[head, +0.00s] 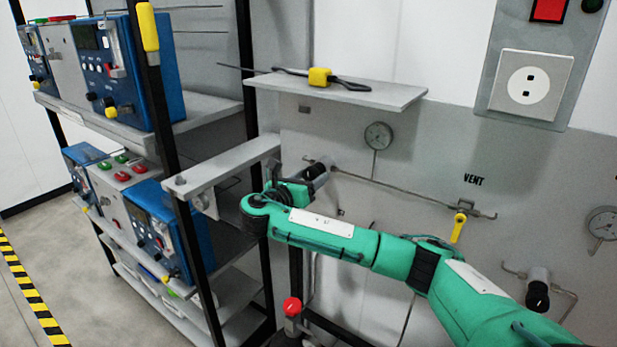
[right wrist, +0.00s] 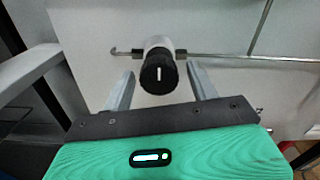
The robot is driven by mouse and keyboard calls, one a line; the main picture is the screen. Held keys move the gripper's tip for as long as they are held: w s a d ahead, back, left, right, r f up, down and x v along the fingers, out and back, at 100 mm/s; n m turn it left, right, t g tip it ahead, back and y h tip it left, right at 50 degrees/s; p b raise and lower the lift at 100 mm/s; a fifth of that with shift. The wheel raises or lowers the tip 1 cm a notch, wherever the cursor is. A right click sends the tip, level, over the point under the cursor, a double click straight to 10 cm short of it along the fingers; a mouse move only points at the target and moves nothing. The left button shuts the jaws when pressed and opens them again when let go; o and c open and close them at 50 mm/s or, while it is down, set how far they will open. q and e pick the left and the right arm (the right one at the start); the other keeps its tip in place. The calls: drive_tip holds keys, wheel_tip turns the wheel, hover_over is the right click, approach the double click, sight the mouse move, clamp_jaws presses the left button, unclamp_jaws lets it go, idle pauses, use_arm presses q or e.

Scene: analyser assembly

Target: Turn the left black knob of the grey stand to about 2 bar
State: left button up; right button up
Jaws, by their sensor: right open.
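The left black knob (head: 318,171) sits on a pale valve body on the grey stand (head: 425,150). In the right wrist view the knob (right wrist: 158,75) faces the camera, its white mark standing about upright. My right gripper (head: 305,184) is open at the knob, partly hidden by my wrist in the head view. In the right wrist view its fingers (right wrist: 160,80) stand on either side of the knob with gaps showing. I cannot tell whether the tips reach past its face. The left gauge (head: 378,135) is above and right of the knob; its reading is too small to tell.
A shelf (head: 340,88) with a yellow-handled tool lies above the knob. A black-framed rack (head: 165,120) with blue analysers stands close on the left. A yellow vent valve (head: 459,228), a right black knob (head: 537,296) and a right gauge (head: 603,223) are to the right.

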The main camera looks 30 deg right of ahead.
drive_tip(key=c, duration=1)
drive_tip(key=shift+f, duration=0.1)
